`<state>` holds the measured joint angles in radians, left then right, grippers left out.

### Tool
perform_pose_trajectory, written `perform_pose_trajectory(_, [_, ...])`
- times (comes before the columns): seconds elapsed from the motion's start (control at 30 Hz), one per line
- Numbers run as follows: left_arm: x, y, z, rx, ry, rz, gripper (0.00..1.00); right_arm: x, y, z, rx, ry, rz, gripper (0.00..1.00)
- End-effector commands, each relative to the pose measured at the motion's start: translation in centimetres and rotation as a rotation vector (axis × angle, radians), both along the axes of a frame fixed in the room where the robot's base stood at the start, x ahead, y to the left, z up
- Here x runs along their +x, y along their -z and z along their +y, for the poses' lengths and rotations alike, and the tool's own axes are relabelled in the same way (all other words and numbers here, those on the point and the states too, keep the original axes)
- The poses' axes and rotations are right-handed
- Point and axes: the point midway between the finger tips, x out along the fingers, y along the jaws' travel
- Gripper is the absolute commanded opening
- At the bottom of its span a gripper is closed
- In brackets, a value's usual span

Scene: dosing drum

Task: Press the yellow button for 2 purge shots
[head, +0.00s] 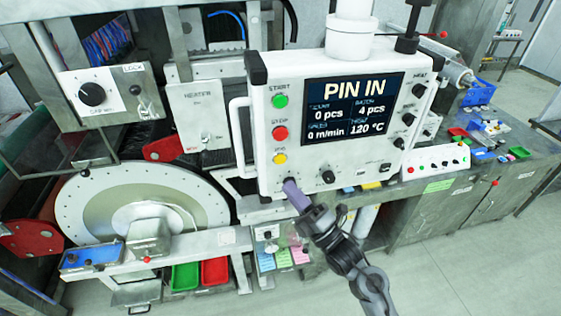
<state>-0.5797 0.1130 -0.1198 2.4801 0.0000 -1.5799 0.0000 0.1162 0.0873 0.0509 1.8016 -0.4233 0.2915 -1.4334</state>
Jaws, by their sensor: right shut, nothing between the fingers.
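The yellow button (279,159) sits at the lower left of the white control box, below the red stop button (280,133) and the green start button (280,101). The box's screen (352,106) reads "PIN IN", with "0 pcs", "4 pcs", "0 m/min" and "120 °C". My right gripper (291,186) is shut and empty. Its tip is at the box's lower left edge, below the yellow button and apart from it in the picture. It covers part of the panel's lower edge. My left gripper is out of view.
A large pale drum disc (200,185) stands at the left. A white handle (238,140) runs along the box's left side. Black knobs (328,177) line its bottom and right edge. A small white button box (436,160) and a cluttered bench (480,170) lie to the right.

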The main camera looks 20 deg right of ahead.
Motion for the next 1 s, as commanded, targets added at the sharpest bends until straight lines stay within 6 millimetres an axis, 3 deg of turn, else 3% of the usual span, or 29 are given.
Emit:
perform_pose_trajectory(0.5, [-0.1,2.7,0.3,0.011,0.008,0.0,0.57,5.6,0.2,-0.6,-0.002,-0.001,-0.001,0.0])
perform_pose_trajectory(1.0, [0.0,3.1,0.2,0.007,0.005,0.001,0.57,6.5,0.0,-0.7,0.0,-0.001,0.001,0.0])
